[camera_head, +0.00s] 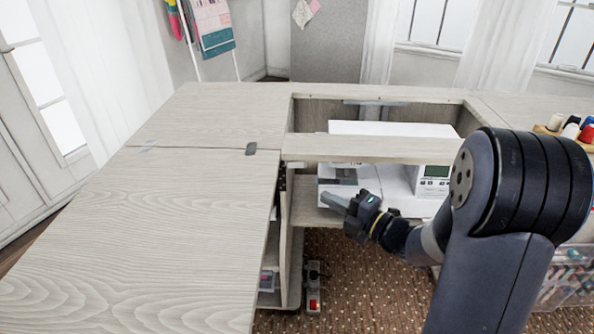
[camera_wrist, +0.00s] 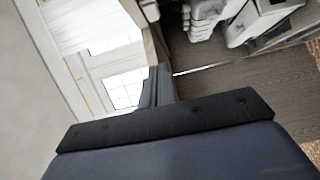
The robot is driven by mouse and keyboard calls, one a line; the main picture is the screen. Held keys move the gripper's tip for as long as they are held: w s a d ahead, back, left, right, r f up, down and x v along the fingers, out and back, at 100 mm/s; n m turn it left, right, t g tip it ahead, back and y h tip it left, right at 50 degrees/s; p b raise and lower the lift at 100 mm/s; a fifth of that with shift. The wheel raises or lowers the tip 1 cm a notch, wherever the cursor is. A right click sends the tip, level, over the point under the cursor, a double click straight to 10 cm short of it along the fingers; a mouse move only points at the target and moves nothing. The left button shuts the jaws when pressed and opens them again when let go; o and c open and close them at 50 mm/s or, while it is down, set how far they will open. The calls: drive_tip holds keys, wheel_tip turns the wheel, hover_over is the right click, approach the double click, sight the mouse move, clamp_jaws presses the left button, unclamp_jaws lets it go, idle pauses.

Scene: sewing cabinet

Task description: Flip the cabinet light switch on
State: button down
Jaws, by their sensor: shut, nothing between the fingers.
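The sewing cabinet (camera_head: 180,200) has a pale wood top with an opening at its back right. I cannot make out the light switch for certain in either view. My gripper (camera_head: 332,202) is shut and empty, pointing left in front of the open recess near the cabinet's inner side panel (camera_head: 297,215). Its dark fingers also show in the wrist view (camera_wrist: 158,84), with nothing between them. My arm covers the right part of the cabinet in the head view.
A white sewing machine (camera_head: 405,185) with a green display sits in the recess just behind my gripper. A grey box with a red part (camera_head: 313,295) lies on the brown dotted carpet (camera_head: 365,285). Thread spools (camera_head: 571,128) stand at the right. The left tabletop is clear.

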sight(296, 165)
drive_tip(key=shift+a, duration=0.1)
drive_tip(key=w+d+b+x, duration=0.2)
drive_tip(key=x, duration=1)
drive_tip(key=shift+w+a, duration=0.3)
drive_tip(key=shift+w, duration=0.05)
drive_tip(key=shift+a, duration=0.15)
